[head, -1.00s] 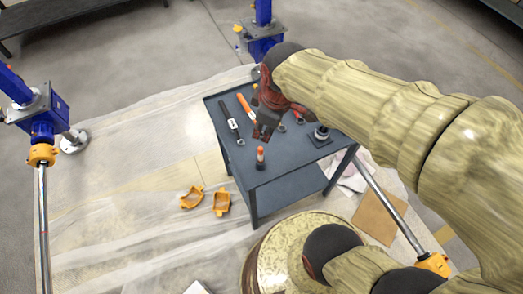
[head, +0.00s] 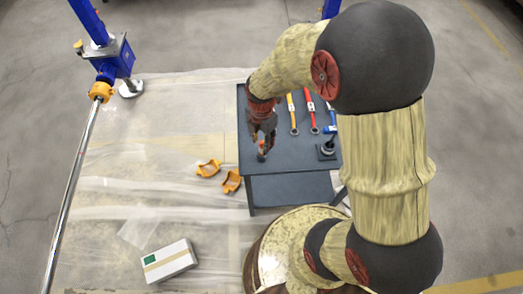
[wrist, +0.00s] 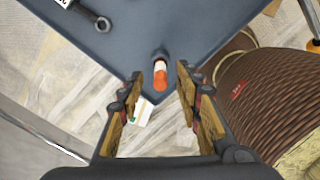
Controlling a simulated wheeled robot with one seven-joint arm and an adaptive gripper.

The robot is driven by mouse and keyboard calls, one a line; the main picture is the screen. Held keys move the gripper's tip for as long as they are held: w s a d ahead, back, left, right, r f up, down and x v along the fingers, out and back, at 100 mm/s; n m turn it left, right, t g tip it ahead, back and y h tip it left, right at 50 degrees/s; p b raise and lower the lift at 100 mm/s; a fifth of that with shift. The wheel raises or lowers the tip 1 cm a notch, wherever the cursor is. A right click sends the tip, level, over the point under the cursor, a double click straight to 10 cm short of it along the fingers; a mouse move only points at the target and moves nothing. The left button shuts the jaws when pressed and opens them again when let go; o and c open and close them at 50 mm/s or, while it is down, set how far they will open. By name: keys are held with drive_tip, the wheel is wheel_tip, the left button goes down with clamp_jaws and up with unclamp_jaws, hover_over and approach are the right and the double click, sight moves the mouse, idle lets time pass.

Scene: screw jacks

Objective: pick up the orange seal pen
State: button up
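The orange seal pen (wrist: 160,76) shows in the wrist view with an orange end, a white band and a grey end, near a corner of the dark grey table (wrist: 190,22). In the head view the pen (head: 261,154) is small and partly hidden at my gripper (head: 263,138), near the front left of the table (head: 290,162). In the wrist view my gripper (wrist: 159,79) is open, with a finger on each side of the pen. Gaps show between the pen and both fingers.
A yellow wrench (head: 293,112), a red wrench (head: 311,108) and a black screw-jack part (head: 327,149) are on the table to the right. Orange brackets (head: 208,168) and a white box (head: 168,261) lie on the floor. A brown drum (wrist: 265,100) stands close by.

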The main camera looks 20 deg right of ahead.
sight(261, 151)
wheel_tip(261, 151, down, 5)
drive_tip(key=shift+f+b, duration=0.1)
drive_tip(key=shift+b, duration=1.1)
clamp_jaws()
